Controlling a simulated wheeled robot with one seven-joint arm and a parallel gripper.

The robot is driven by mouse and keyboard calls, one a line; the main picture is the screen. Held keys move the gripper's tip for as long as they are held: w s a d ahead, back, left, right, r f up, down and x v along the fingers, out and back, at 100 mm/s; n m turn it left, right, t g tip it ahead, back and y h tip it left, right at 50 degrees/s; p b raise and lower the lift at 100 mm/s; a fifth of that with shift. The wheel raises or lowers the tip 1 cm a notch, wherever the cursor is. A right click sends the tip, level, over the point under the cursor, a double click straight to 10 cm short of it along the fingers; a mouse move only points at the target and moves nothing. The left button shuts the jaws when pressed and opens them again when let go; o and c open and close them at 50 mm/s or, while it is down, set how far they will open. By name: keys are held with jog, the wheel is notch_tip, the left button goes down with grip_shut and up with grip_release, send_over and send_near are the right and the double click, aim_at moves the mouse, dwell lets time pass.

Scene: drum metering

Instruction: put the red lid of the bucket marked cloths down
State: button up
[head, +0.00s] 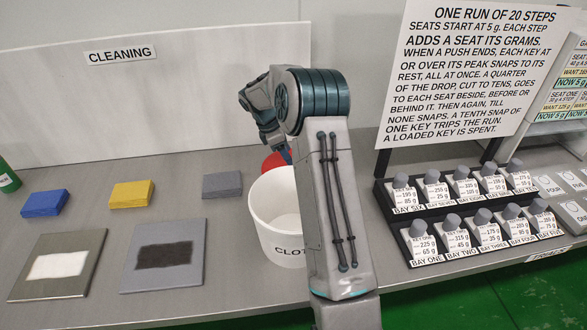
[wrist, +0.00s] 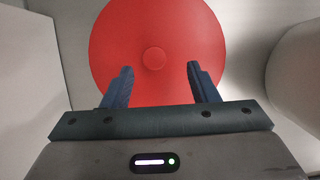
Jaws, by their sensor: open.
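The white bucket (head: 268,236) stands on the bench, partly behind my arm. Its label shows only "CLOT"; the rest is hidden. Its top looks open. The red lid (head: 274,160) shows as a small piece past the bucket's far rim. In the wrist view the lid (wrist: 110,45) is a full red disc with a round knob (wrist: 153,60) at its middle. My gripper (wrist: 160,78) is open, its two blue fingers apart over the lid, below the knob in the picture, with nothing between them. In the head view my gripper (head: 286,153) is mostly hidden by my arm.
Racks of keys (head: 480,234) stand to the right. A white wall with a "CLEANING" sign (head: 122,51) rises behind.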

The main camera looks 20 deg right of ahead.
jog(key=x, duration=0.1)
jog(key=p+x, duration=0.1)
jog(key=x, duration=0.3)
jog(key=shift+w, duration=0.35)
grip_shut()
jog(key=shift+r, duration=0.1)
